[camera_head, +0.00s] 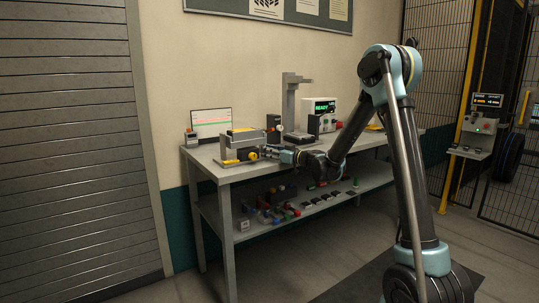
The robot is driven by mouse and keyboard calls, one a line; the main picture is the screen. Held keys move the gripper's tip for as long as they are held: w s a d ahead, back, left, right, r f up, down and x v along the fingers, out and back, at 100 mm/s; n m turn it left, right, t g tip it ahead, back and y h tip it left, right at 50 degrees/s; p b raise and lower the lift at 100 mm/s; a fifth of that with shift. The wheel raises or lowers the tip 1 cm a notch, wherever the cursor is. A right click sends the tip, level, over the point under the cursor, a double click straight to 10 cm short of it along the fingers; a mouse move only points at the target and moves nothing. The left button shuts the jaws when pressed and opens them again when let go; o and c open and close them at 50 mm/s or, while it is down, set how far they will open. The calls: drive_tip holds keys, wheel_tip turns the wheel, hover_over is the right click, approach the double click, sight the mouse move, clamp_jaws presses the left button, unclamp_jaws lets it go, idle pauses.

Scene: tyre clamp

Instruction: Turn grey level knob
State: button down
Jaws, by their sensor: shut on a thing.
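A small bench fixture (238,146) with a yellow top and a grey frame stands at the left part of the workbench. A round yellow part (253,156) shows at its right front. My gripper (264,152) reaches in from the right, low over the bench top, with its fingertips at the right side of the fixture. It is shut on a small knob-like part there. The fingers hide most of that part, and its colour is too small to tell. I cannot make out a grey level knob separately.
The grey workbench (226,173) also carries a laptop-like screen (211,122), a tall grey stand (291,100) and a box with a green READY display (322,107). Several small coloured parts lie on the lower shelf (250,230). A mesh fence (433,60) stands at the right.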

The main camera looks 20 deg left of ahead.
drive_tip(key=shift+w+g, duration=0.1)
drive_tip(key=shift+g, duration=0.2)
drive_tip(key=c, duration=1.7)
unclamp_jaws()
drive_tip(key=shift+o, duration=0.2)
drive_tip(key=v, duration=1.2)
drive_tip(key=shift+f, duration=0.15)
drive_tip(key=shift+d, duration=0.1)
